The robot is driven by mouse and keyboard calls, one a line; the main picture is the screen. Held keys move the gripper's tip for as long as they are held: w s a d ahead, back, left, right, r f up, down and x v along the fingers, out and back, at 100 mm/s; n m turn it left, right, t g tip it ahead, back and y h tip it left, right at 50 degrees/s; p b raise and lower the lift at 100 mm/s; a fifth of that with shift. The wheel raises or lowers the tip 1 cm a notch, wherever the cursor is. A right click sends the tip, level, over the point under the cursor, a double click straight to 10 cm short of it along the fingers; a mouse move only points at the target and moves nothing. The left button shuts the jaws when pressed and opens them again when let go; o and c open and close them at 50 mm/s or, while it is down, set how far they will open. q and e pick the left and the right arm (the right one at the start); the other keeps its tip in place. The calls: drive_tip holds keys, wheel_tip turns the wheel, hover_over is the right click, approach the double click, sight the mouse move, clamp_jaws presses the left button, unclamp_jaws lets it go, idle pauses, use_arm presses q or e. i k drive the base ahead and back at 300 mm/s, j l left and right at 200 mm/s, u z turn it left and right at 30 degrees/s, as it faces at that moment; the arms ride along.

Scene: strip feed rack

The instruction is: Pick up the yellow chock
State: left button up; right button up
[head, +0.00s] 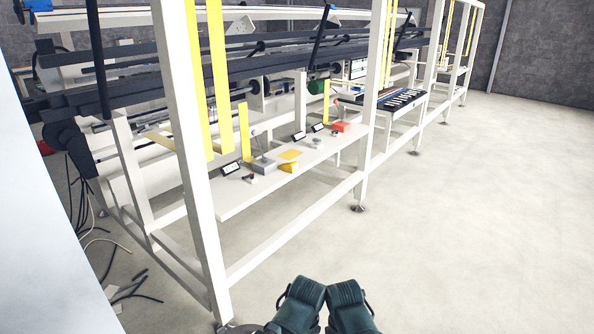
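The yellow chock (289,167) is a small yellow block on the white lower shelf (240,203) of the rack. It sits near the shelf's front edge, just in front of a flat yellow patch (290,155). A grey block (263,166) stands to its left. Nothing covers the chock from this side, and no gripper is near it. Two dark teal parts of my arms show side by side at the bottom centre, well short of the rack. I see no gripper fingers in this view.
A red block (341,127) and small dark displays (231,168) stand on the same shelf. A white upright post (185,130) rises left of the chock, and a low white rail (295,225) runs below the shelf. Loose cables (92,240) lie at left. The floor (480,220) to the right is clear.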

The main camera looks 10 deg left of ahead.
sight(291, 168)
drive_tip(key=i+l, duration=0.1)
drive_tip(key=l, duration=0.25)
drive_tip(key=i+l, duration=0.1)
drive_tip(key=l, duration=0.25)
drive_tip(key=i+l+u, duration=0.1)
drive_tip(key=l, duration=0.25)
drive_tip(key=i+l+u, duration=0.1)
drive_tip(key=i+l, duration=0.9)
drive_tip(key=i, duration=0.15)
drive_tip(key=i+u, duration=0.1)
drive_tip(key=i, duration=1.1)
